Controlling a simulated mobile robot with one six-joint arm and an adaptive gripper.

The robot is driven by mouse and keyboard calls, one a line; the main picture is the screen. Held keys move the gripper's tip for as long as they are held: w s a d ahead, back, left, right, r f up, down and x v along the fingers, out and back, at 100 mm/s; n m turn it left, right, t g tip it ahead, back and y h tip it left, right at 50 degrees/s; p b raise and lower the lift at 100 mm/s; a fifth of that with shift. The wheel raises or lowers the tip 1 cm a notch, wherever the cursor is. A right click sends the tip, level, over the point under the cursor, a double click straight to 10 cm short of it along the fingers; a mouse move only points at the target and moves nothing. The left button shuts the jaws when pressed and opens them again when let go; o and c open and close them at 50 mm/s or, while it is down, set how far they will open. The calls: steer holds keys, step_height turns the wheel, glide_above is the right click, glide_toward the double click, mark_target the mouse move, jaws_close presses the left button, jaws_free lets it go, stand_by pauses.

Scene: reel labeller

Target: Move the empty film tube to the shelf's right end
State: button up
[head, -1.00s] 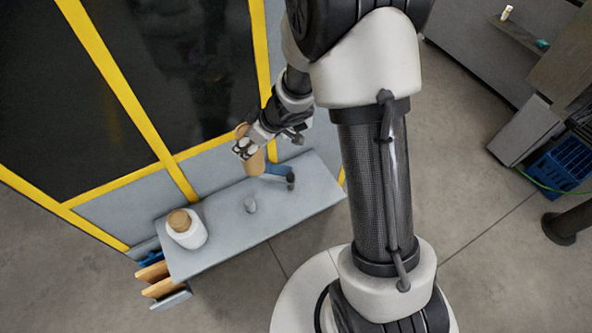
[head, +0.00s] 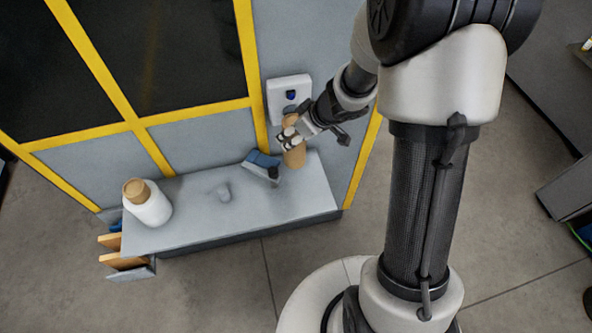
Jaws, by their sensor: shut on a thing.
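The empty film tube (head: 294,155) is a tan cardboard cylinder in the head view. My gripper (head: 290,138) is shut on it and holds it roughly upright at the right part of the grey shelf (head: 200,215). The tube's lower end is close to the shelf top; I cannot tell whether it touches. My gripper's fingers hide part of the tube's middle.
A blue and dark tool (head: 262,166) lies just left of the tube. A white roll with a tan core (head: 148,205) stands at the left end. A white box (head: 288,95) is on the wall panel behind. The shelf's front right is clear.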

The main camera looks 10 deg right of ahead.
step_height(320, 180, down, 13)
steer(key=b, duration=0.9)
steer(key=shift+f+b, duration=0.15)
steer(key=shift+b, duration=0.15)
steer(key=shift+d, duration=0.1)
steer(key=shift+f, duration=0.2)
steer(key=o, duration=1.2)
steer(key=shift+c, duration=0.2)
steer(key=shift+r, duration=0.1)
